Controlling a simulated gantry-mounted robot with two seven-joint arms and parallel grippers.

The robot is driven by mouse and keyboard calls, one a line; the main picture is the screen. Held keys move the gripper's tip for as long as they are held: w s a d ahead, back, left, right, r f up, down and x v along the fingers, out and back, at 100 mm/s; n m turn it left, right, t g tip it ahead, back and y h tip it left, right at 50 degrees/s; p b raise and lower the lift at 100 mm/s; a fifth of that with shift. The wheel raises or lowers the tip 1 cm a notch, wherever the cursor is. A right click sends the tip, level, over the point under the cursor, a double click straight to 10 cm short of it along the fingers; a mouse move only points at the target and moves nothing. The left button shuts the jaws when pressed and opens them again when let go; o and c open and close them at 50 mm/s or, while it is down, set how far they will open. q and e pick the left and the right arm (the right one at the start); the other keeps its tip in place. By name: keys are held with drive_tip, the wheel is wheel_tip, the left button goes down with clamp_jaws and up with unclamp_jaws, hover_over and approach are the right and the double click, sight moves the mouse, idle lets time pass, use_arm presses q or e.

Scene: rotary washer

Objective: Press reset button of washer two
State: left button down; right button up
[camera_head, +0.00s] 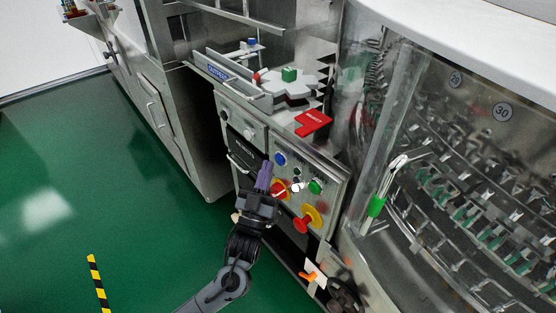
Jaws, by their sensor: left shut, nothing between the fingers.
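A grey control panel (332,187) on the washer front faces me. It carries a blue button (280,159), a green button (315,187), a small white control (297,187) between them and a red-yellow switch (280,189). A larger red-yellow knob (307,220) sits lower. My left gripper (264,172) is shut and empty, with purple fingers pointing up the panel. Its tips appear just left of and below the blue button; I cannot tell whether they touch the panel. Button labels and the washer's number are too small to read. My right gripper is not in view.
A red reject plate (312,122) and a grey star wheel (290,87) lie above the panel. A second panel with a knob (249,134) is at left. Green floor (60,210) is open at left.

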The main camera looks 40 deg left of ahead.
use_arm(q)
drive_tip(key=shift+w, duration=0.15)
drive_tip(key=shift+w+d, duration=0.15)
drive_tip(key=shift+w, duration=0.15)
drive_tip(key=shift+w+d, duration=0.1)
drive_tip(key=shift+w, duration=0.25)
idle(1.0)
drive_tip(key=shift+s, duration=0.1)
drive_tip(key=shift+s+a+p, duration=0.2)
drive_tip(key=shift+s+p, duration=0.5)
idle(0.3)
drive_tip(key=shift+s+a+p, duration=0.2)
drive_tip(key=shift+s+p, duration=0.2)
drive_tip(key=shift+s, duration=0.4)
drive_tip(key=shift+s+a+p, duration=0.25)
drive_tip(key=shift+s+p, duration=0.2)
drive_tip(key=shift+s, duration=0.35)
drive_tip(key=shift+s+a+p, duration=0.2)
drive_tip(key=shift+s+p, duration=0.2)
drive_tip(key=shift+s, duration=0.4)
